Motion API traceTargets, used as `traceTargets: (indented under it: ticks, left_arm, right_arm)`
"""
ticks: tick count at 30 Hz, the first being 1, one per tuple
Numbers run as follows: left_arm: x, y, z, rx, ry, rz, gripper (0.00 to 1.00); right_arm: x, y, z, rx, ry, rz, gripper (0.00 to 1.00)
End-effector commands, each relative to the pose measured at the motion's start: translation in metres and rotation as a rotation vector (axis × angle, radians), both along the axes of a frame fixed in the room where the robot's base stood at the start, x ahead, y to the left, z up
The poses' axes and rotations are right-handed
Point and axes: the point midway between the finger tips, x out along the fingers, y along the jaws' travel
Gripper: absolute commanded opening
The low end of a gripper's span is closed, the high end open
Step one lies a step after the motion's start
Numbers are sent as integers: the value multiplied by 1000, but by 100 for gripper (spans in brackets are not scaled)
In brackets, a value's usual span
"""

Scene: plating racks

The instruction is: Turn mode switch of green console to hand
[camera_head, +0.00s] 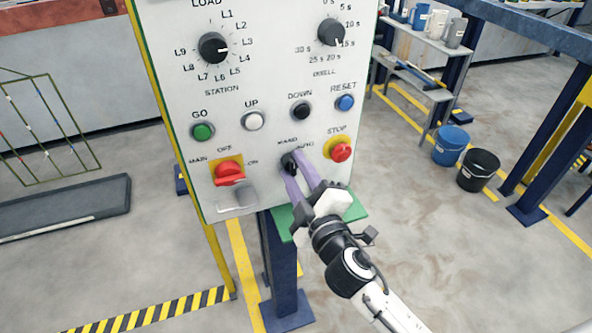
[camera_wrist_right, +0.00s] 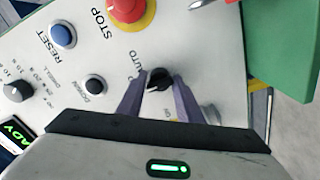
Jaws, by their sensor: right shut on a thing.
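The console (camera_head: 275,70) is a pale panel with green edges, tilted in the head view. Its mode switch (camera_head: 289,161) is a small black knob between the HAND and AUTO labels, partly hidden by my fingers. In the right wrist view the knob (camera_wrist_right: 160,77) shows between the fingertips, with AUTO to its upper left. A white mark on the knob points to the lower left there, away from AUTO; HAND is hidden. My right gripper (camera_head: 298,172) is shut on the knob, its fingers (camera_wrist_right: 158,92) on either side. My left gripper is not in view.
A red STOP button (camera_head: 341,152) sits close right of the switch. A red main switch (camera_head: 229,172) is to its left. The black DOWN button (camera_head: 301,111) and blue RESET button (camera_head: 345,102) are above. A green ledge (camera_head: 352,205) is at the panel's bottom.

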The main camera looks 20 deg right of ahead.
Motion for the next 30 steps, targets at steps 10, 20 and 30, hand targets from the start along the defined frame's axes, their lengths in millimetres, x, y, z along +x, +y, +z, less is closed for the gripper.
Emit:
traceTargets:
  ticks: [10, 20, 30]
  left_arm:
    - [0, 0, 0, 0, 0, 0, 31]
    - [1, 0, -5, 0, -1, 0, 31]
    - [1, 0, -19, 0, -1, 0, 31]
  right_arm:
    - [0, 0, -1, -3, 1, 0, 46]
    - [-22, -1, -3, -2, 3, 1, 46]
    - [-86, -3, -4, -2, 3, 1, 46]
